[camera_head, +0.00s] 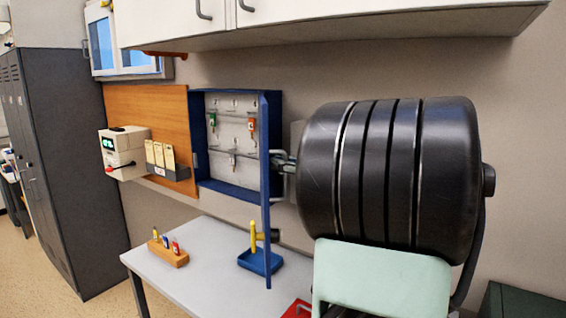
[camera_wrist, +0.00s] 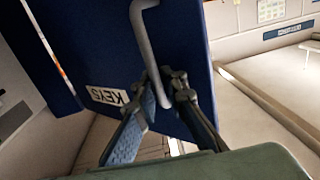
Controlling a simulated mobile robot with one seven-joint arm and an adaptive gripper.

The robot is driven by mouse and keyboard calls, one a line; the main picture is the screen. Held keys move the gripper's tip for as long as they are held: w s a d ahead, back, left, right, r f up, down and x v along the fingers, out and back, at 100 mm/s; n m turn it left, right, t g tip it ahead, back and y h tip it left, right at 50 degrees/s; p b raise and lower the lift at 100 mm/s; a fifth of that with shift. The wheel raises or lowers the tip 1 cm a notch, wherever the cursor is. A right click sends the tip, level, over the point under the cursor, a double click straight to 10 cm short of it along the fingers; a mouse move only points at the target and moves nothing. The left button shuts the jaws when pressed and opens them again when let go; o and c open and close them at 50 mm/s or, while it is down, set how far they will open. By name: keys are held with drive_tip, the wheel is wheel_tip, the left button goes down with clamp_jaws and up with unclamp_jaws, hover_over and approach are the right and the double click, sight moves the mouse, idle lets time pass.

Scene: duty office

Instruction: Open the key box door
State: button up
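The key box (camera_head: 238,193) is a blue wall cabinet with a pale inside and several keys on hooks. Its blue door (camera_head: 265,200) stands well out from the box and shows nearly edge-on in the head view. In the wrist view the door's outer face (camera_wrist: 80,60) fills the left and middle, with a white KEYS label (camera_wrist: 107,96) and a grey bar handle (camera_wrist: 144,45). My gripper (camera_wrist: 163,85) has its fingers on both sides of the handle, closed on its lower part. In the head view my gripper (camera_head: 283,161) is right of the door, partly hidden by my arm.
A white table (camera_head: 205,265) below holds a blue tray (camera_head: 258,262) with a yellow item and a wooden block (camera_head: 168,253) with small coloured items. A white wall cabinet (camera_head: 330,20) hangs above. Grey lockers (camera_head: 60,150) stand at left.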

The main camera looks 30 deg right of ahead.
drive_tip(key=shift+o, duration=0.2)
drive_tip(key=shift+s+r, duration=0.1)
drive_tip(key=shift+r, duration=0.05)
drive_tip(key=shift+s+d, duration=0.2)
drive_tip(key=shift+s, duration=0.05)
drive_tip(key=v, duration=1.1)
drive_tip(key=shift+s, duration=0.2)
drive_tip(key=shift+w+d, duration=0.1)
